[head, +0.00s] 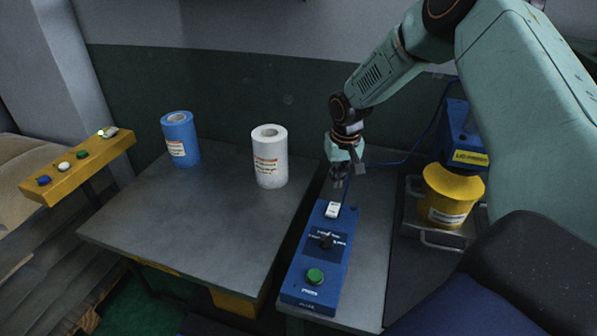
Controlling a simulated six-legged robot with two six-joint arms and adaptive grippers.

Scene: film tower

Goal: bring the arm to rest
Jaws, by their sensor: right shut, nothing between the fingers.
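My right arm comes in from the upper right, and its gripper (340,176) points down. The gripper is shut and holds nothing. I cannot tell whether the fingertips touch the box. My left gripper is not in view.
A blue roll (180,139) and a white roll (270,156) stand upright on the grey table (190,225). A yellow roll (450,196) sits under a blue machine head (462,135) at right. A yellow button panel (76,166) is at left. The front of the grey table is clear.

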